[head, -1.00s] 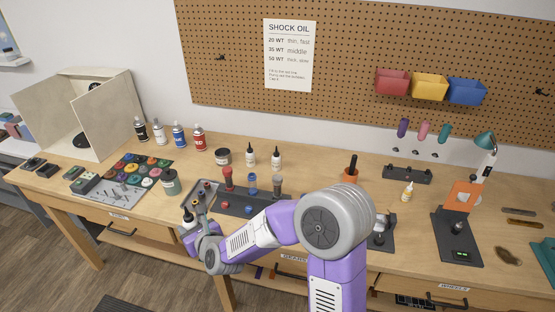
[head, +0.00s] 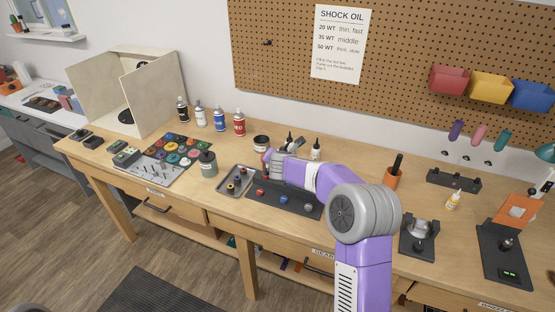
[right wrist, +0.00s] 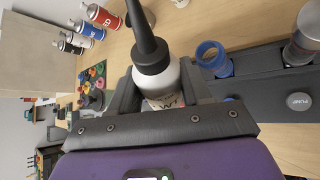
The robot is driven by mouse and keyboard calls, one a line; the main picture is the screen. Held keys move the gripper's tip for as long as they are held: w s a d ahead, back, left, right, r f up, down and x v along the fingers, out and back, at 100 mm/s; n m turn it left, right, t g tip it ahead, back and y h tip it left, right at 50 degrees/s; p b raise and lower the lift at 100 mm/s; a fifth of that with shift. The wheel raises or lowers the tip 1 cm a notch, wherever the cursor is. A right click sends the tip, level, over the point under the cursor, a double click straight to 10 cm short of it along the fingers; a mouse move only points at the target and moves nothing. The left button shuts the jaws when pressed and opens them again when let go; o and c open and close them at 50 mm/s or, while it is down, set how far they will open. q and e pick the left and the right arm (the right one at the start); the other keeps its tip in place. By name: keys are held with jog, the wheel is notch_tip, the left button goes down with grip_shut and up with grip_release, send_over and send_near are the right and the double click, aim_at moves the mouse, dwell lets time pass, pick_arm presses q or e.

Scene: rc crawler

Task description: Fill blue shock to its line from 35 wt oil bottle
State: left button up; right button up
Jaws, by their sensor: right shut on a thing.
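My right gripper (right wrist: 158,100) is shut on a white oil bottle (right wrist: 160,84) with a black nozzle. The bottle's nozzle points upward; its exact tilt is unclear. Its label shows "WT", but the number is hidden. The blue shock (right wrist: 212,58) stands beside the bottle in the right wrist view, with its open blue top visible. The nozzle is apart from that opening; the oil level and line cannot be made out. In the head view my right gripper (head: 273,160) is over the black shock stand (head: 255,204), and my arm hides the shocks. My left gripper is not in view.
A grey shock (right wrist: 304,42) and a "PUMP" button (right wrist: 299,101) are near the blue shock. Another oil bottle (head: 316,151) and a dark jar (head: 261,143) stand behind my arm. A small parts tray (head: 236,181) lies left of the stand.

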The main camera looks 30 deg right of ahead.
jog(key=shift+w+d+r, duration=0.1)
jog(key=shift+w+d, duration=0.05)
jog(key=shift+w, duration=0.05)
jog(key=shift+m+y, duration=0.3)
jog(key=shift+a+f+m+y+p, duration=0.5)
jog(key=shift+a+f+m+y, duration=0.1)
jog(key=shift+y, duration=0.1)
jog(key=shift+w+a+f+m+t+y+p, duration=0.2)
jog(key=shift+a+f+m+t+y+p, duration=0.15)
jog(key=shift+a+f+m+y, duration=0.4)
jog(key=shift+f+m+y+p, duration=0.1)
jog(key=shift+m+y+p, duration=0.3)
jog(key=shift+y, duration=0.15)
jog(key=r+m+y+p, duration=0.1)
jog(key=p, duration=0.3)
jog(key=r+m+t+y+p, duration=0.1)
jog(key=r+p, duration=0.1)
jog(key=p, duration=0.2)
jog(key=shift+w+a+r+y, duration=0.1)
jog(key=shift+w+a+y, duration=0.05)
jog(key=shift+a+y, duration=0.2)
jog(key=shift+t, duration=0.25)
jog(key=shift+p, duration=0.65)
dwell(3.4)
